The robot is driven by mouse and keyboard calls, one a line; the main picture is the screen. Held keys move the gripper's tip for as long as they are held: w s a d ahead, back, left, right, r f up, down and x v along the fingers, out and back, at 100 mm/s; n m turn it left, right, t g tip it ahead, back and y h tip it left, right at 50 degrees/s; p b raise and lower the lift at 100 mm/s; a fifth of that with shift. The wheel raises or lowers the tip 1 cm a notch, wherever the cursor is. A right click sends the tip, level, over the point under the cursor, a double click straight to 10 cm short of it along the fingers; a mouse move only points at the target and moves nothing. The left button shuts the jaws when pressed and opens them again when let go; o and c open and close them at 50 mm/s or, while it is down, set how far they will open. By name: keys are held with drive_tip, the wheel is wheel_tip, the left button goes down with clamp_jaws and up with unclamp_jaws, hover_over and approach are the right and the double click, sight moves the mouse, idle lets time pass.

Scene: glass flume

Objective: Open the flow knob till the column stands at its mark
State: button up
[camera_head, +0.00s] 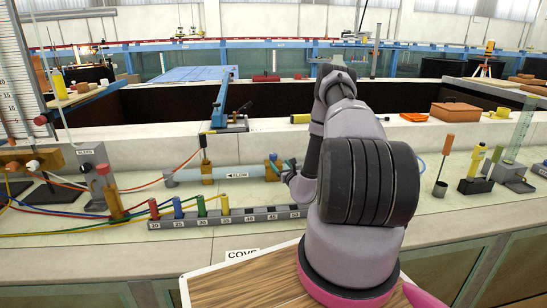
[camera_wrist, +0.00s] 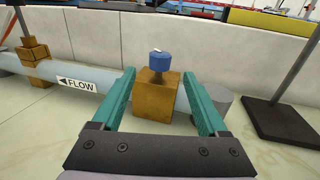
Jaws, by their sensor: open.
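The flow knob (camera_wrist: 160,61) is a blue cap with a pale mark on top. It stands on a brass block (camera_wrist: 155,97) on the clear pipe, and the knob also shows in the head view (camera_head: 273,157). My gripper (camera_wrist: 160,76) is open, with one teal finger on each side of the block in the picture. The knob shows between and just past the fingertips, with no visible contact. In the head view my gripper (camera_head: 284,167) is beside the knob, partly hidden by my arm. A graduated board (camera_head: 16,85) with tubes stands at the far left; its column level is too small to read.
The pipe with its FLOW label (camera_head: 238,174) runs along the bench. A grey rail (camera_head: 240,215) with numbered places and coloured plugs lies in front of it. A dark stand base (camera_wrist: 283,123) is right of the knob. Hoses cross the left bench.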

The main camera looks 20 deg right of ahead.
sight(275, 157)
drive_tip(key=w, duration=0.9)
drive_tip(key=shift+w+d, duration=0.1)
drive_tip(key=shift+d, duration=0.15)
clamp_jaws()
drive_tip(key=shift+y, duration=0.3)
